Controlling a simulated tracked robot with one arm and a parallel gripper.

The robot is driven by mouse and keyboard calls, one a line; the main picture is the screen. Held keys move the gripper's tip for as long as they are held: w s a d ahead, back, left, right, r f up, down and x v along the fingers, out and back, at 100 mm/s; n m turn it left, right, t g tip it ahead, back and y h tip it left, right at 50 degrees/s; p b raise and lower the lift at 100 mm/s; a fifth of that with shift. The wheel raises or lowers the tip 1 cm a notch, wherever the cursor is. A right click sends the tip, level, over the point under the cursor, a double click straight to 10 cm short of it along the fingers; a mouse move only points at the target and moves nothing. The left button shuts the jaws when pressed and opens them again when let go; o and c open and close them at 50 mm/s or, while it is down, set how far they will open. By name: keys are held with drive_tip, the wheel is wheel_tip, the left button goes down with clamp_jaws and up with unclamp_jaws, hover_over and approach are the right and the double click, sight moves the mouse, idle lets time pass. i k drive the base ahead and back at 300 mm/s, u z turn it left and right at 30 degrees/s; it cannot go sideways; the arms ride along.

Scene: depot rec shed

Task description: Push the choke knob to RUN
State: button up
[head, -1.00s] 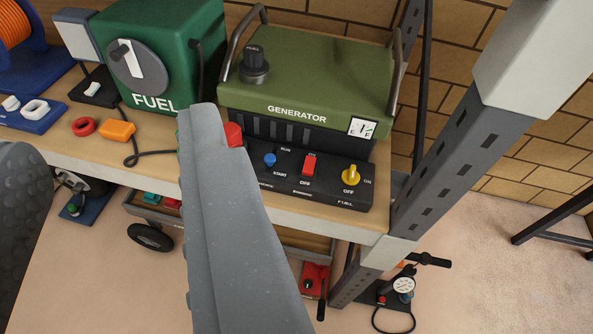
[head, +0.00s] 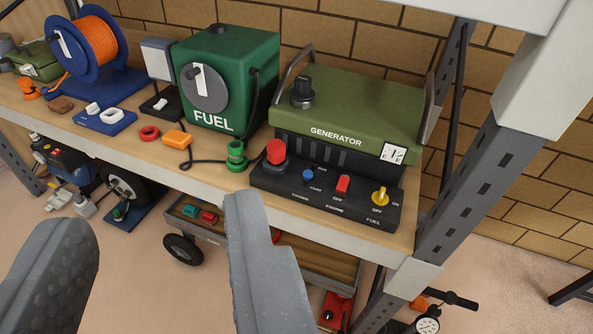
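The green generator (head: 350,110) stands on the wooden shelf with a black control panel (head: 275,182) along its front. A small blue knob (head: 308,174) on the panel sits beside small RUN and START labels; I take it as the choke knob, though the label below it is blurred. It appears nearer START, but its exact setting is hard to tell. My gripper (head: 155,215) is open and empty, its two fingers wide apart in front of the shelf. The right finger is below and left of the blue knob, apart from it in the picture.
On the panel are a large red knob (head: 276,151), red switch (head: 342,184) and yellow fuel knob (head: 380,197). A green fuel box (head: 240,75) and green fitting (head: 236,156) stand left. A shelf post (head: 470,175) rises right. A cart (head: 325,257) is below.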

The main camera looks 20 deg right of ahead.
sight(308, 175)
drive_tip(key=i, duration=0.9)
drive_tip(key=z, duration=0.05)
